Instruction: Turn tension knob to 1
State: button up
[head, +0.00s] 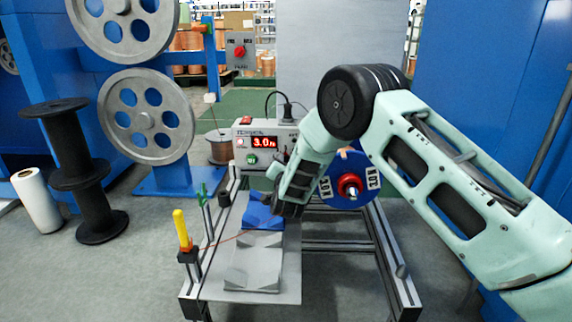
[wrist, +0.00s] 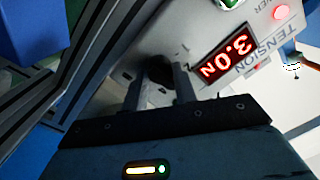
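The tension control box (head: 266,141) stands behind the workbench frame. Its red display (head: 265,142) reads 3.0 N, and the reading also shows tilted in the wrist view (wrist: 222,55). In the wrist view the dark round tension knob (wrist: 158,68) lies between the tips of my gripper's two fingers (wrist: 160,82). The fingers stand apart, one on each side of the knob. I cannot tell whether they press on it. In the head view my arm covers the knob and most of the gripper, with only part of the scale showing beside it.
A blue wheel with a red hub (head: 349,187) is right of my wrist. A grey plate (head: 255,278) and a blue block (head: 262,211) lie in front of the box. A yellow-topped post (head: 182,229) stands left. Large pulleys (head: 146,115) and a black spool (head: 78,170) are further left.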

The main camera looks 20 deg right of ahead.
jog(key=shift+r+n+p, duration=0.1)
jog(key=shift+n+p, duration=0.3)
jog(key=shift+p, duration=0.3)
jog(key=n+p, duration=0.1)
jog(key=p, duration=0.1)
jog(key=n+p, duration=0.1)
jog(key=p, duration=0.1)
jog(key=shift+a+r+n, duration=0.1)
jog(key=shift+r+n, duration=0.1)
jog(key=shift+n, duration=0.2)
jog(key=n+p, duration=0.3)
jog(key=p, duration=0.1)
jog(key=shift+n+g, duration=0.3)
jog(key=n+p, duration=0.1)
jog(key=n, duration=0.1)
jog(key=n+p, duration=0.2)
jog(key=n, duration=0.1)
jog(key=n+p, duration=0.2)
jog(key=n, duration=0.1)
jog(key=shift+a+f+h, duration=0.15)
jog(key=shift+f+h, duration=0.15)
jog(key=shift+f, duration=0.05)
jog(key=o, duration=1)
jog(key=shift+r, duration=0.1)
jog(key=p+v, duration=0.7)
jog(key=v, duration=1)
jog(key=shift+s+a+r+p, duration=0.15)
jog(key=shift+r+p, duration=0.05)
jog(key=shift+p, duration=0.15)
